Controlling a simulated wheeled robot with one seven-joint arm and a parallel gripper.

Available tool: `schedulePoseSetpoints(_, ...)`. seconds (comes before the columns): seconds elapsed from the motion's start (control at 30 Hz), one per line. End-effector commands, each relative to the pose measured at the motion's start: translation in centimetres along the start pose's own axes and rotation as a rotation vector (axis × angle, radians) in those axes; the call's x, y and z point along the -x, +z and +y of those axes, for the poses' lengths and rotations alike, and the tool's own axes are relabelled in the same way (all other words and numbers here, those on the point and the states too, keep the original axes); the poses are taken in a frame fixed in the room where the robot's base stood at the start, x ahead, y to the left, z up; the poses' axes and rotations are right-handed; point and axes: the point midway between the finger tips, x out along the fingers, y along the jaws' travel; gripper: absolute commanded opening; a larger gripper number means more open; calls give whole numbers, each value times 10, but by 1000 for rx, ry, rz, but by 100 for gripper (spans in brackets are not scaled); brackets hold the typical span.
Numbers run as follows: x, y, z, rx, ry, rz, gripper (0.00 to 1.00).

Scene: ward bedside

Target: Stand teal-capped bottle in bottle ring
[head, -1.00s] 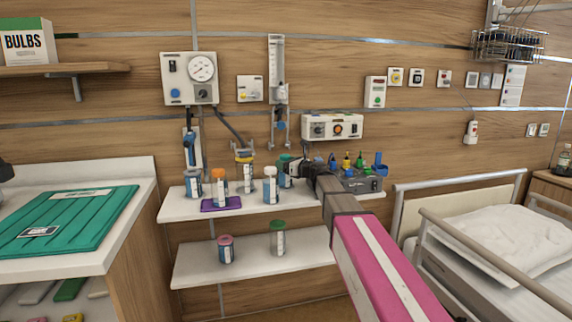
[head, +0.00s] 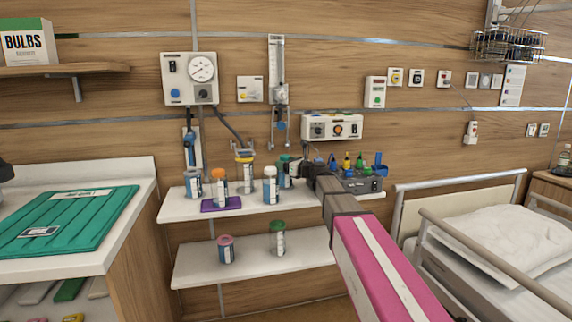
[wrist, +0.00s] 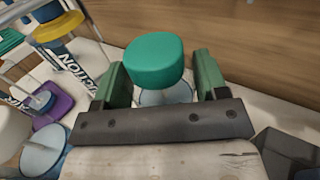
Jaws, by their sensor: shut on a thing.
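The teal-capped bottle (head: 285,172) is at the back of the upper shelf, left of my arm. In the wrist view its round teal cap (wrist: 154,62) sits between the two green fingers of my gripper (wrist: 161,77). My gripper, also in the head view (head: 293,168), is shut on this bottle, which looks upright. A white-capped bottle in front partly hides it, so I cannot tell whether its base touches the shelf. I cannot clearly make out the bottle ring; a small metal wall fitting (head: 245,151) shows above the yellow-capped bottle.
The upper shelf (head: 315,203) also holds a white-capped bottle (head: 270,187), a yellow-capped bottle (head: 247,178), an orange-capped bottle (head: 219,188) by a purple mat (head: 207,207), and a grey-capped bottle (head: 193,184). A grey rack (head: 360,184) stands right. Two bottles stand on the lower shelf (head: 200,272).

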Motion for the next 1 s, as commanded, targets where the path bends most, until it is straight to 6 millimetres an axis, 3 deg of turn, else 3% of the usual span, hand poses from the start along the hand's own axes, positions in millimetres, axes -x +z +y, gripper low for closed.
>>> schedulePoseSetpoints(0.03, 10, -21, 13, -21, 3, 16, 34)
schedulePoseSetpoints(1.0, 4, 5, 4, -15, 1, 16, 34)
